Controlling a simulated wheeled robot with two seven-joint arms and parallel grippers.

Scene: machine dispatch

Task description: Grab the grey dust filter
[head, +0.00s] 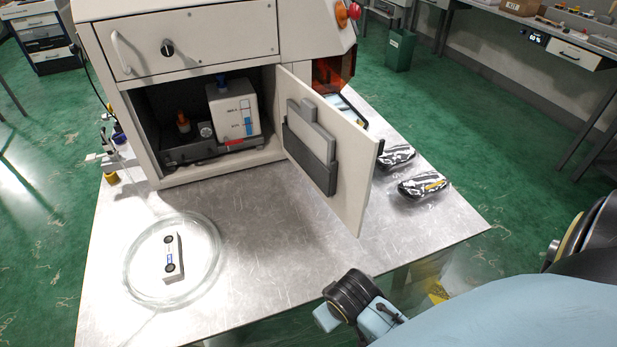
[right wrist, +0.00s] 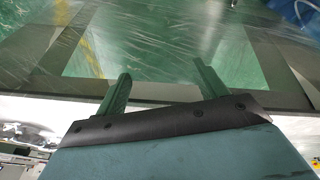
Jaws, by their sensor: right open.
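A grey flat panel, which looks like the dust filter (head: 311,127), sits upright in a dark grey holder (head: 308,153) on the inner face of the open cabinet door (head: 345,165). The holder hides its lower part. My right wrist shows at the front edge of the table in the head view, well below the door and apart from it. In the right wrist view my right gripper (right wrist: 163,77) has its two green fingers spread with nothing between them. The filter is not visible in that view. My left gripper is not in view.
The machine cabinet (head: 205,38) stands open with a white container (head: 233,112) inside. A round clear dish (head: 135,270) holding a small white part (head: 173,262) is at front left. Two black-and-white wrapped packs (head: 424,186) lie right of the door. The metal table (head: 260,260) is clear at front centre.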

